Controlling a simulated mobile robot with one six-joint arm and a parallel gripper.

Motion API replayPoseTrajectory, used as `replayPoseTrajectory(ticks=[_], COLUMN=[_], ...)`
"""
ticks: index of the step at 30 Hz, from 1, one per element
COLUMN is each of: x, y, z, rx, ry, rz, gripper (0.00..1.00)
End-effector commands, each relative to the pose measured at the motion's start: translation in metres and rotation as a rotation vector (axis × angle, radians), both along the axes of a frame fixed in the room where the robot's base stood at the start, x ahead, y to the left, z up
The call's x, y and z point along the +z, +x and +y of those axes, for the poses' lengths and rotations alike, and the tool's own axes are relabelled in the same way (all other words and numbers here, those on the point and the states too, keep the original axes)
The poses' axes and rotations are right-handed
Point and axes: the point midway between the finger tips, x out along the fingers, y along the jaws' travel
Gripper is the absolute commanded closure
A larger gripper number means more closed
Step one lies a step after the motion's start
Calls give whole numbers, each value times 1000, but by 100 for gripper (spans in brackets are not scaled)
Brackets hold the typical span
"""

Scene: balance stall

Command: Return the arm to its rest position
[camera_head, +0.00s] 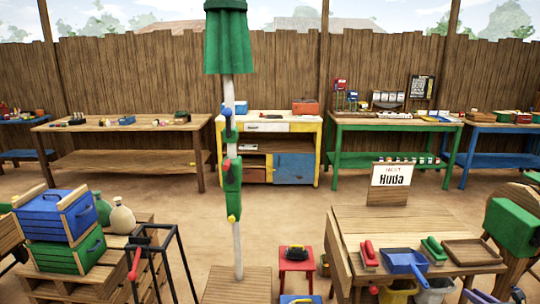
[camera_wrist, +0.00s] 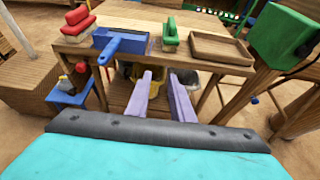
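My gripper (camera_wrist: 162,78) shows in the wrist view as two pale purple fingers standing apart with nothing between them. It is open and empty. The fingers point toward the front of a wooden table (camera_wrist: 135,12), where buckets show below the tabletop. I cannot tell whether the fingers touch anything.
On the table (camera_head: 390,222) lie a red brush (camera_head: 369,254), a blue dustpan (camera_head: 404,262), a green brush (camera_head: 433,248) and a wooden tray (camera_head: 472,252). A red stool (camera_head: 296,265) stands to its left. A post (camera_head: 238,245) rises mid-view. Open ground lies behind.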

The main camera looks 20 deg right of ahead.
Motion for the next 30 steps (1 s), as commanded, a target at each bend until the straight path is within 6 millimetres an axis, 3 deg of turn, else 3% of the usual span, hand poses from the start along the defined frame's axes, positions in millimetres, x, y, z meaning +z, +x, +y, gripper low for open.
replayPoseTrajectory(ticks=[8, 19, 23, 30], x=[-13, -50, -72, -124], y=[19, 62, 83, 126], z=[19, 69, 100, 184], rx=[54, 204, 296, 544], ry=[-19, -77, -111, -214], rz=[34, 127, 179, 298], gripper=[79, 79, 79, 79])
